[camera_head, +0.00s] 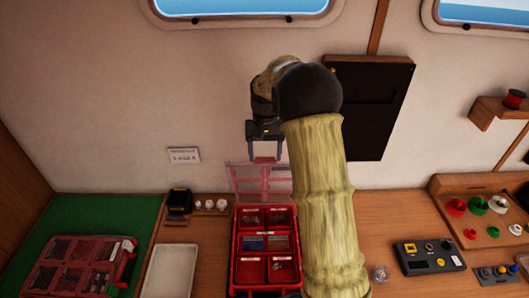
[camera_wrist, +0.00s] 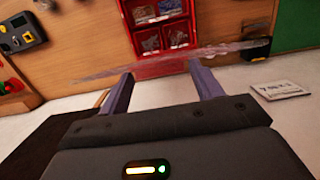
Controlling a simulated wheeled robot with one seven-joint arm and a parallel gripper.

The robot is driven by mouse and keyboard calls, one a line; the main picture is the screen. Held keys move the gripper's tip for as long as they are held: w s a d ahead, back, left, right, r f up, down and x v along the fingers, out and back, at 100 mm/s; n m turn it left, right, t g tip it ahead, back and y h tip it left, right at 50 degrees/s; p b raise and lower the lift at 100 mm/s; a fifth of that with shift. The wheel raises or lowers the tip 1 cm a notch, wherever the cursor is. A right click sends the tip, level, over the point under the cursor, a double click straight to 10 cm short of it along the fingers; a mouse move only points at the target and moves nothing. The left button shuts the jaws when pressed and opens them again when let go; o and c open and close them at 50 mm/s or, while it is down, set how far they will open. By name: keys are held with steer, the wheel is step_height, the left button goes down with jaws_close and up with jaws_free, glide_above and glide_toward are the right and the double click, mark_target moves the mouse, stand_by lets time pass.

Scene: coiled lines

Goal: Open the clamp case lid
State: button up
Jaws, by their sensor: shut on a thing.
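The red clamp case (camera_head: 235,246) stands open on the bench in the middle of the head view, with small parts in its compartments. Its clear pinkish lid (camera_head: 262,172) stands up at the case's back edge. My gripper (camera_head: 265,159) is at the lid's upper edge, its two fingers pointing down and set well apart, shut on the lid. In the wrist view, the lid (camera_wrist: 170,62) shows nearly edge-on across the fingertips (camera_wrist: 163,76), with the red case (camera_wrist: 160,68) beyond it. My arm hides part of the bench right of the case.
A second red case (camera_head: 80,265) with its lid down lies on a green mat (camera_head: 133,212) at left. A white tray (camera_head: 170,270) lies between the cases. A black panel (camera_head: 370,105) hangs on the wall behind my arm. A control box (camera_head: 428,257) and spools (camera_head: 478,205) are at right.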

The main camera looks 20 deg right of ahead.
steer(key=shift+s+f, duration=0.1)
steer(key=shift+f, duration=0.4)
steer(key=o, duration=1.2)
steer(key=shift+c, duration=0.2)
steer(key=shift+w+d+r, duration=0.15)
steer(key=shift+w+r, duration=0.05)
steer(key=shift+w, duration=0.05)
step_height(320, 180, up, 18)
steer(key=w+b, duration=0.1)
steer(key=b, duration=0.2)
steer(key=shift+w+d, duration=0.15)
steer(key=shift+w, duration=0.15)
steer(key=shift+f, duration=0.2)
steer(key=s+a+f+n+t+b, duration=0.1)
steer(key=s+f+b, duration=0.3)
steer(key=s+f, duration=0.8)
steer(key=s+a+f+n+t+b, duration=0.1)
steer(key=s+f+b, duration=0.4)
steer(key=s+f, duration=0.8)
step_height(320, 180, down, 5)
steer(key=shift+a+r+n+t, duration=0.15)
steer(key=shift+n+t, duration=0.15)
steer(key=shift+t, duration=0.6)
